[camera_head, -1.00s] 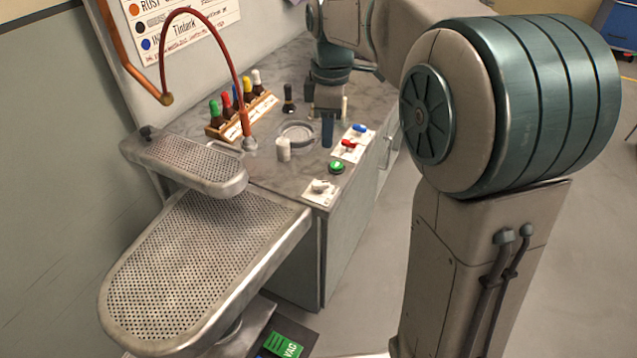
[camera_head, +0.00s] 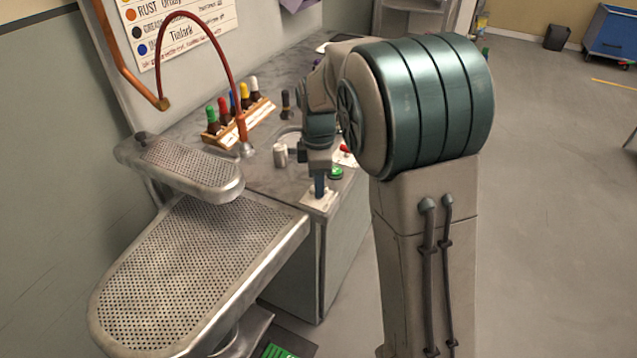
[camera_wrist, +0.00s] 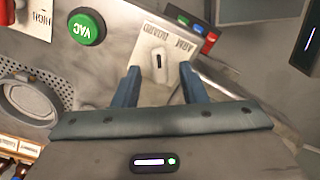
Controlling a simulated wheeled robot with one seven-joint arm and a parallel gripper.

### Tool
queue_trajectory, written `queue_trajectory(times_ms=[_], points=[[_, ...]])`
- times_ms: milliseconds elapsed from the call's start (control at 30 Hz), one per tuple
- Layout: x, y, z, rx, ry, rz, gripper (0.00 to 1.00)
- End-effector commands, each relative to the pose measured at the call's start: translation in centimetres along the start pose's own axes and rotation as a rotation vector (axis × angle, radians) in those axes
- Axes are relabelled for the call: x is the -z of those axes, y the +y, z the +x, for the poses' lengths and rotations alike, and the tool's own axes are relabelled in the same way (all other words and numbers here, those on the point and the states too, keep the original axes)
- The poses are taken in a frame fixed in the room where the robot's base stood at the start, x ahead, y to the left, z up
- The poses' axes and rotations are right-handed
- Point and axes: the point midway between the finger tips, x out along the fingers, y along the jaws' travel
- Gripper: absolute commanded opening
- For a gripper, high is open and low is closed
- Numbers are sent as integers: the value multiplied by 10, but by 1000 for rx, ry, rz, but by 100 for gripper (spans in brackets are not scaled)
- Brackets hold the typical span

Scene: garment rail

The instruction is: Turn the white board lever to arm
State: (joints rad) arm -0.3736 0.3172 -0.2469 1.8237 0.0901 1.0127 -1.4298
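The white lever (camera_wrist: 158,64) sits on a white plate (camera_wrist: 165,43) whose upside-down lettering appears to read ARM and BOARD. In the wrist view my gripper (camera_wrist: 159,70) is open, with one blue finger on each side of the lever's line. The lever shows in the gap at the fingertips; contact is not visible. In the head view my gripper (camera_head: 320,186) points down over the plate (camera_head: 318,201) at the counter's front corner and hides the lever. The large perforated board (camera_head: 190,275) and the smaller perforated arm board (camera_head: 190,163) lie to the left.
A green VAC button (camera_wrist: 87,27) is close beside the lever plate. A red lever (camera_head: 345,149) sits farther back on the counter. The counter edge is near my gripper.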

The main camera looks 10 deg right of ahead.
Motion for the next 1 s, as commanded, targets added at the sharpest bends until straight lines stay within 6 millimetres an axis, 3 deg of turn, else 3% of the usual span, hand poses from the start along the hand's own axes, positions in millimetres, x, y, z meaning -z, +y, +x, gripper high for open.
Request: queue_trajectory(times_ms=[133, 433, 567, 1000], points=[[0, 0, 10, 0, 0, 0, 38], [0, 0, 11, -1, 1, 0, 38], [0, 0, 11, -1, 0, 0, 2], [0, 0, 11, -1, 0, 55, 0]])
